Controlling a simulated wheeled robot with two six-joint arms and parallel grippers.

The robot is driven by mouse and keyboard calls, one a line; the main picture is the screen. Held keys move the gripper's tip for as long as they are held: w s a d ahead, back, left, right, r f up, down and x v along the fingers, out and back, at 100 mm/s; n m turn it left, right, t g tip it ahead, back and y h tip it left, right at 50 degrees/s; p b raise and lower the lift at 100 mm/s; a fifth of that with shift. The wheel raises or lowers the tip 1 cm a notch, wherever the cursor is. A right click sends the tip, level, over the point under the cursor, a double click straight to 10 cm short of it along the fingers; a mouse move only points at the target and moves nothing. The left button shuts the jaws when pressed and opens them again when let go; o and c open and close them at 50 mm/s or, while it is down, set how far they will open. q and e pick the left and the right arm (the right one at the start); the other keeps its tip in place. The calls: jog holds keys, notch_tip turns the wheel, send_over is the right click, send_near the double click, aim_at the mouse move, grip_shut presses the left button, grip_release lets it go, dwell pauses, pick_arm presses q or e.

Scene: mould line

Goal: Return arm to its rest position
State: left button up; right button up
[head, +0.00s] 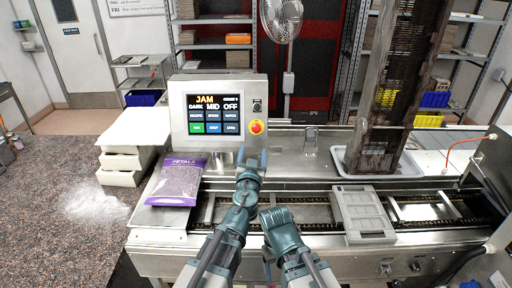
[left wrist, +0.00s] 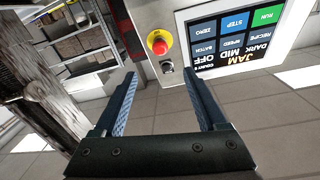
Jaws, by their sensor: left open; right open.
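My left gripper (head: 252,158) is raised in front of the control panel (head: 180,146), just below and right of its screen. Its two fingers are apart with nothing between them, as the left wrist view (left wrist: 160,88) also shows. In that view the panel's screen (left wrist: 235,40) and red button (left wrist: 158,44) appear upside down beyond the fingertips; I cannot tell the exact gap. The screen reads JAM and DARK MID OFF. My right gripper (head: 268,262) is low at the front of the conveyor, pointing downward and mostly hidden by its own wrist; no held object shows.
A purple PETALS bag (head: 178,182) lies left of my arms. A grey mould (head: 362,214) sits on the conveyor (head: 425,238) to the right. A tall dark rack stands in a white tray (head: 408,166) behind it. White boxes (head: 122,162) and spilled powder (head: 95,203) are at left.

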pick_arm(q)
jog(key=shift+s, duration=0.3)
